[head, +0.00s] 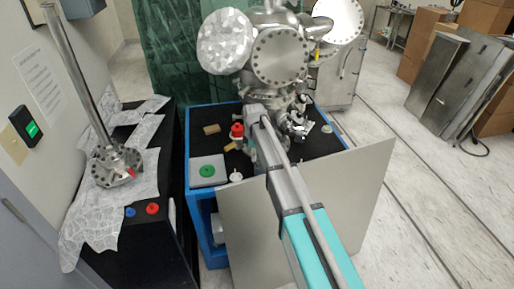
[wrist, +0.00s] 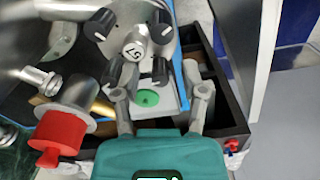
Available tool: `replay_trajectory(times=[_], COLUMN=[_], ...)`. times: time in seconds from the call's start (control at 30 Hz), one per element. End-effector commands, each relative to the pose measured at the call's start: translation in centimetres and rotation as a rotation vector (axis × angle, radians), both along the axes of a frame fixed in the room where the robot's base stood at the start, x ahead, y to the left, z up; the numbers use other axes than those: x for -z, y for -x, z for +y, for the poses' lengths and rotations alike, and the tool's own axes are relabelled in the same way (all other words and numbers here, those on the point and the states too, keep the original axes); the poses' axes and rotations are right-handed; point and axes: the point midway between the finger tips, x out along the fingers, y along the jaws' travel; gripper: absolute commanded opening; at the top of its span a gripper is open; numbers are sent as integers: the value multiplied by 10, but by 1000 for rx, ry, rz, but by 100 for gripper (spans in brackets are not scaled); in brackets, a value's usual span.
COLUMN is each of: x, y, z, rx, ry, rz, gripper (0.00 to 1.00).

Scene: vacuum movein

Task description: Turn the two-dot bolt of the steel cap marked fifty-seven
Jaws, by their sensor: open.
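The steel cap (wrist: 135,50) marked 57 shows in the upper middle of the wrist view, its number tilted. Several black-headed bolts stand around it, including an upper-left one (wrist: 100,23), an upper-right one (wrist: 161,28) and a lower-right one (wrist: 160,72). I cannot make out any dots on them. My gripper (wrist: 160,80) is open, its two grey fingers spread just below the cap in the picture. The lower-right bolt appears between the fingertips; I cannot tell whether anything touches. In the head view my arm hides the cap and fingers.
A red knob on a steel cylinder (wrist: 62,130) is close to the left of my gripper. A green disc (head: 207,171) lies on a pale plate on the blue-framed bench (head: 190,150). A steel chamber (head: 280,55) rises behind; a grey panel (head: 340,185) stands in front.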

Motion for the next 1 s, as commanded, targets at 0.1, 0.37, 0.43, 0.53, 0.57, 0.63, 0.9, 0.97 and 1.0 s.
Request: replay_trajectory(times=[0.1, 0.37, 0.43, 0.53, 0.57, 0.63, 0.9, 0.97, 1.0], x=[0, 0, 0, 0, 0, 0, 0, 0, 0], y=[0, 0, 0, 0, 0, 0, 0, 0, 0], z=[0, 0, 0, 0, 0, 0, 0, 0, 0], rx=[-14, -103, -142, -205, -225, -272, -453, -494, -520], ry=[0, 0, 0, 0, 0, 0, 0, 0, 0], rz=[0, 0, 0, 0, 0, 0, 0, 0, 0], gripper=[55, 55, 55, 55, 55, 55, 55, 55, 55])
